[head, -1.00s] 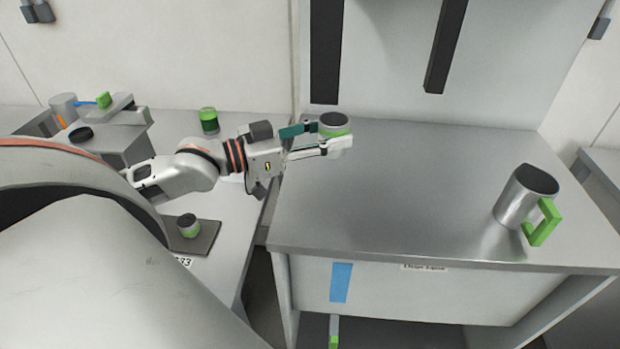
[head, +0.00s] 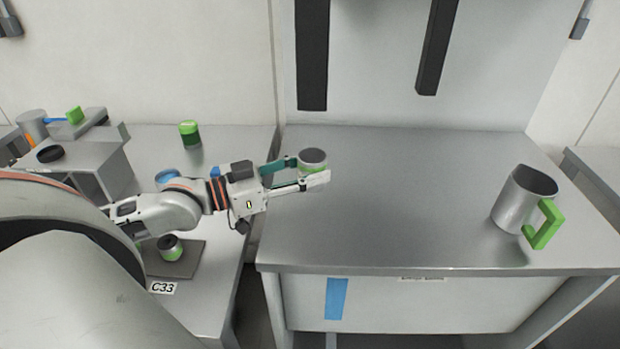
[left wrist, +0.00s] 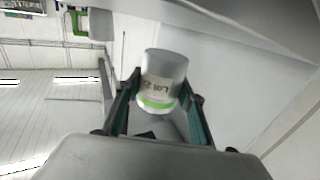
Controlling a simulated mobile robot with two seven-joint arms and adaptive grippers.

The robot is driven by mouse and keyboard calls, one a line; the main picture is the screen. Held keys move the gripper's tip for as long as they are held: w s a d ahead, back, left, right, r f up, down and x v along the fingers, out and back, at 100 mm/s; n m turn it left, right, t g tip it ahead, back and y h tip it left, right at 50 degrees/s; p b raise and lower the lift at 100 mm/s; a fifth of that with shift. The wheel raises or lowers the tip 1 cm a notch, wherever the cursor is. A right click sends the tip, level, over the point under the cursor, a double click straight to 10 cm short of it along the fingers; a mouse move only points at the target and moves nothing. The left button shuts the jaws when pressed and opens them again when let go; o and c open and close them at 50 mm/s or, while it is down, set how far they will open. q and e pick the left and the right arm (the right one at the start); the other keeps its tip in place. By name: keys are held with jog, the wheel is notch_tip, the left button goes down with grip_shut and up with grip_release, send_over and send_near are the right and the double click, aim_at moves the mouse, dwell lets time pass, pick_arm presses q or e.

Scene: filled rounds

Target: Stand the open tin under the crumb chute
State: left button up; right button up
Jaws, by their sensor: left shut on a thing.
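My left gripper (head: 306,171) is shut on a grey open tin (head: 313,156) with a green band. The tin is about upright, its dark open mouth facing up, over the back left of the right-hand steel table (head: 420,210). Whether it touches the top I cannot tell. In the left wrist view the tin (left wrist: 164,68) sits between both fingers, with a partly readable "Lot" label and a green band. Two dark vertical bars (head: 312,55) and (head: 436,50) come down in front of the back panel; I cannot tell which is the crumb chute. My right gripper is not in view.
A metal jug (head: 525,195) with a green handle stands at the table's right. On the left bench are a green tin (head: 189,133), a small tin (head: 170,247) on a dark mat (head: 190,262), and a grey box-like unit (head: 85,160). The right-hand table's middle is clear.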

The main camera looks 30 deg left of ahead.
pick_arm(q)
jog(key=shift+f, duration=0.95)
jog(key=shift+r, duration=0.1)
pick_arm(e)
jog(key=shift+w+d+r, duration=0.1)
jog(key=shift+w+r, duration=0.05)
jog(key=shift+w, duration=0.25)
pick_arm(q)
jog(key=shift+f, duration=0.3)
